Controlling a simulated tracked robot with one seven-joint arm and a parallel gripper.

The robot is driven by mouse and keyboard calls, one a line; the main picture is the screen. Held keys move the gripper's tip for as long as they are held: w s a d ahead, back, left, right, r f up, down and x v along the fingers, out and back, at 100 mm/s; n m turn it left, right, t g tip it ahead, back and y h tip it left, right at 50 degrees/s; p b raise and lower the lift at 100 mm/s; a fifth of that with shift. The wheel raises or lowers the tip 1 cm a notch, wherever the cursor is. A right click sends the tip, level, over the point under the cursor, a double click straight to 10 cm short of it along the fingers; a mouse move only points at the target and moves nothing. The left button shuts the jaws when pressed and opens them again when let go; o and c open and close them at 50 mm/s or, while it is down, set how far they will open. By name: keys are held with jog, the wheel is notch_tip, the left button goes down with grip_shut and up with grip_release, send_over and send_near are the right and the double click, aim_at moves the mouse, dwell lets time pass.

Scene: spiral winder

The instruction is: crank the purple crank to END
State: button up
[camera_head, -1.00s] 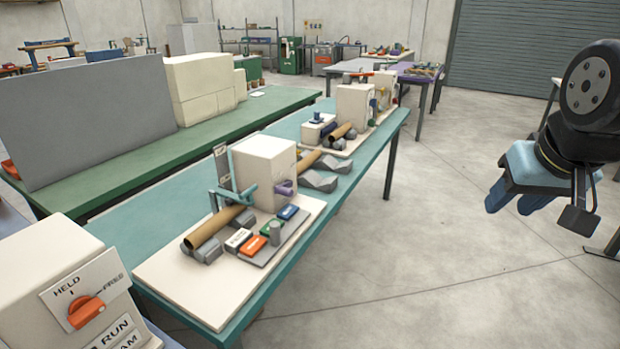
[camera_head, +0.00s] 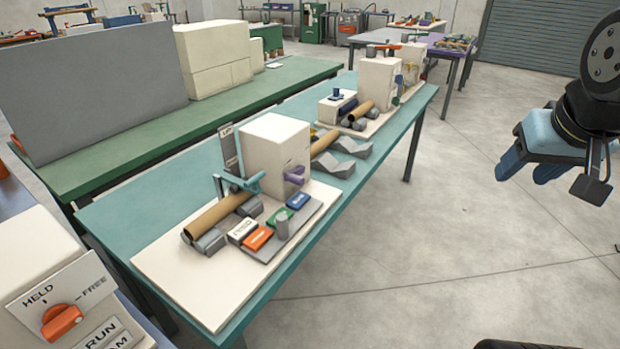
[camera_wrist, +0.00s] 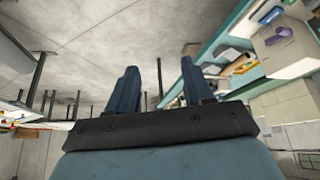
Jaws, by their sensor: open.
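The purple crank (camera_head: 294,175) sticks out from the right-hand face of the cream winder box (camera_head: 273,150) on the teal table. It also shows in the wrist view (camera_wrist: 279,35), at the upper right. An END mark cannot be made out from here. A brown tube (camera_head: 221,213) lies on grey rollers left of the box. My gripper (camera_head: 532,172) is at the right of the head view, over open floor and well apart from the crank. In the wrist view its two blue fingers (camera_wrist: 160,88) stand apart with nothing between them.
A HELD/FREE box with an orange knob (camera_head: 62,319) is at the lower left. A second winder stands farther along the table (camera_head: 422,108). The floor to the right is clear.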

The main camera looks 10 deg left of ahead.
jog(key=w+f+n+t, duration=0.2)
jog(key=w+f+n, duration=0.15)
jog(key=w, duration=0.95)
jog(key=w+a+f+n+t, duration=0.2)
jog(key=w+a+f, duration=0.15)
jog(key=w, duration=0.35)
jog(key=n+g+y, duration=0.3)
jog(key=n+y, duration=0.6)
jog(key=y, duration=0.8)
send_near(303, 183)
jog(key=x, duration=0.9)
jog(key=shift+w+a+f, duration=0.1)
jog(key=shift+a, duration=0.1)
jog(key=shift+c, duration=0.2)
grip_shut()
